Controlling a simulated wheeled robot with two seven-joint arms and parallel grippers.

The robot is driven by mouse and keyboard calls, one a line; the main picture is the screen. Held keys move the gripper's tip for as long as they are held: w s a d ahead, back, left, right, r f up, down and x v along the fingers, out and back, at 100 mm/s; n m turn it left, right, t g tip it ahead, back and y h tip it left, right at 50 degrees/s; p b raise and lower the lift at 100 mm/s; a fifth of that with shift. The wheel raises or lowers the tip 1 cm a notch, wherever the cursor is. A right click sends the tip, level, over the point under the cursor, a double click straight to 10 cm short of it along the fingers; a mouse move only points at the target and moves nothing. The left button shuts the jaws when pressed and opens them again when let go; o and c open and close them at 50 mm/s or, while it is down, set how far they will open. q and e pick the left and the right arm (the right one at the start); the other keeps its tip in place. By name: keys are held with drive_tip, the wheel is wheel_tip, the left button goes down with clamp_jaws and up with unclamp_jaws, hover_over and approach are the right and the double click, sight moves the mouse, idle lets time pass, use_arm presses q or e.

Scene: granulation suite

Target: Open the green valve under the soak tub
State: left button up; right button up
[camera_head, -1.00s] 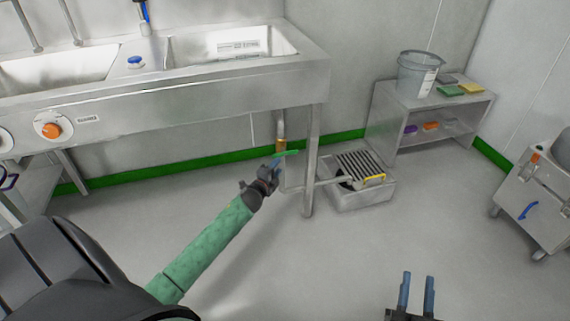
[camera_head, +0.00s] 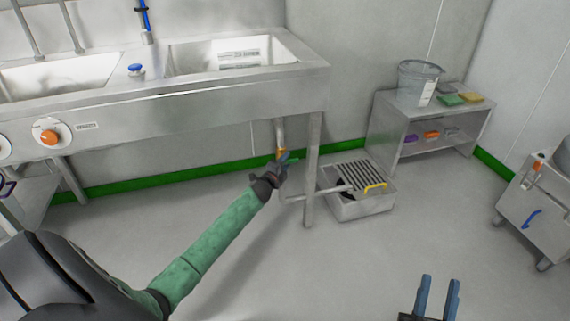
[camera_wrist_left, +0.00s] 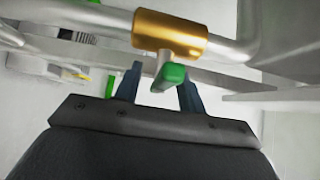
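The valve has a brass body (camera_wrist_left: 170,33) on a grey drain pipe and a green handle (camera_wrist_left: 170,74). In the left wrist view the green handle points toward the camera, between the two blue fingers of my left gripper (camera_wrist_left: 160,85). The fingers stand apart on either side of the handle, with gaps visible. In the head view my left gripper (camera_head: 284,164) is at the pipe under the soak tub (camera_head: 235,52), and it hides most of the valve. My right gripper (camera_head: 438,297) is open and empty over the floor at the bottom right.
A floor drain box with a grate (camera_head: 362,207) stands right of the tub's leg (camera_head: 312,170). A low steel shelf (camera_head: 398,125) carries a grey bucket (camera_head: 416,82) and sponges. A wheeled cart (camera_head: 530,210) is at the right. The middle floor is clear.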

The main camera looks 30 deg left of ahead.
drive_tip(key=shift+r, duration=0.1)
use_arm(q)
clamp_jaws()
